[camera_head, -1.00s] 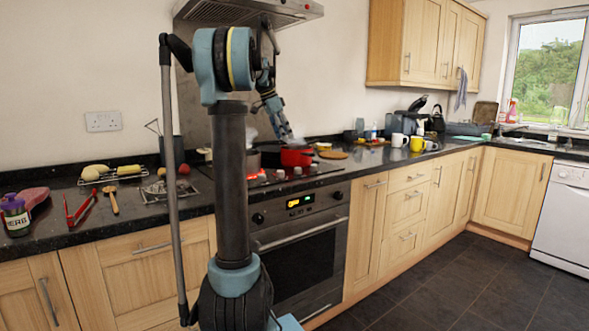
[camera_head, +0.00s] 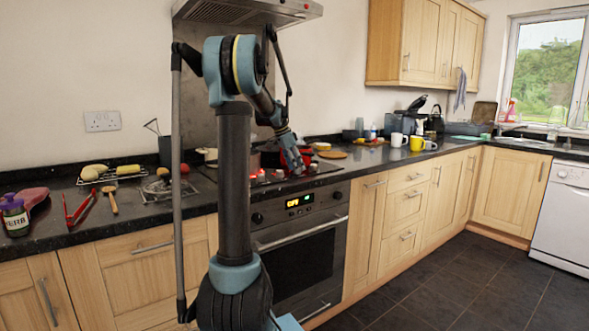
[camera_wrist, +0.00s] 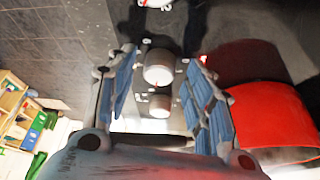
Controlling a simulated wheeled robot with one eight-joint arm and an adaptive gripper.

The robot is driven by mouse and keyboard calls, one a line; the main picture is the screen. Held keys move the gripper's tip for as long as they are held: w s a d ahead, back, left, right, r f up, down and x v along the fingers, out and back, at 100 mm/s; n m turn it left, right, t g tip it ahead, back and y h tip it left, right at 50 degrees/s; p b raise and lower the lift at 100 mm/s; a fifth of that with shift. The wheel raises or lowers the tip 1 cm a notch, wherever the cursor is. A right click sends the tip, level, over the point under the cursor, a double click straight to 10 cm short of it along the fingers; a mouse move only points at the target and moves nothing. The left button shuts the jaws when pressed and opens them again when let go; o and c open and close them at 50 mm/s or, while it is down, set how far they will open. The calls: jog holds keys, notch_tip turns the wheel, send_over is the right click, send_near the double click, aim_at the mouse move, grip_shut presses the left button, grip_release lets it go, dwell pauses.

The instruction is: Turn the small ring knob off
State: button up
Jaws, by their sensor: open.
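Pale round hob knobs stand in a row along the front of the cooktop. In the wrist view one knob (camera_wrist: 158,68) lies between the tips of my gripper (camera_wrist: 161,60), and a second knob (camera_wrist: 159,105) shows behind it. A third knob (camera_wrist: 155,3) is at the top edge. The blue-padded fingers are spread to either side, with visible gaps to the knobs. In the head view my gripper (camera_head: 299,166) points down over the knob row, hiding part of it; one knob (camera_head: 313,168) shows to its right. I cannot tell which knob is the small ring's.
A red pot (camera_wrist: 265,105) stands close beside the right finger. The oven (camera_head: 297,245) with its lit display is below the counter. Utensils, a rack and a herb jar (camera_head: 15,215) lie on the left counter. Mugs (camera_head: 398,139) stand to the right.

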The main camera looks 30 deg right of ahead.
jog(key=shift+d+f, duration=0.1)
jog(key=shift+f, duration=0.15)
jog(key=c, duration=1)
jog(key=shift+c, duration=0.2)
jog(key=shift+n, duration=0.4)
jog(key=n+t, duration=0.1)
jog(key=n, duration=0.1)
jog(key=n+t, duration=0.1)
jog(key=n, duration=0.2)
jog(key=shift+s+r+t, duration=0.1)
jog(key=shift+s+t, duration=0.05)
jog(key=shift+t, duration=0.15)
jog(key=n+t+y, duration=0.1)
jog(key=n, duration=0.2)
jog(key=n+t, duration=0.1)
jog(key=n, duration=0.2)
jog(key=shift+s+d+n+y, duration=0.1)
jog(key=shift+n+y, duration=0.3)
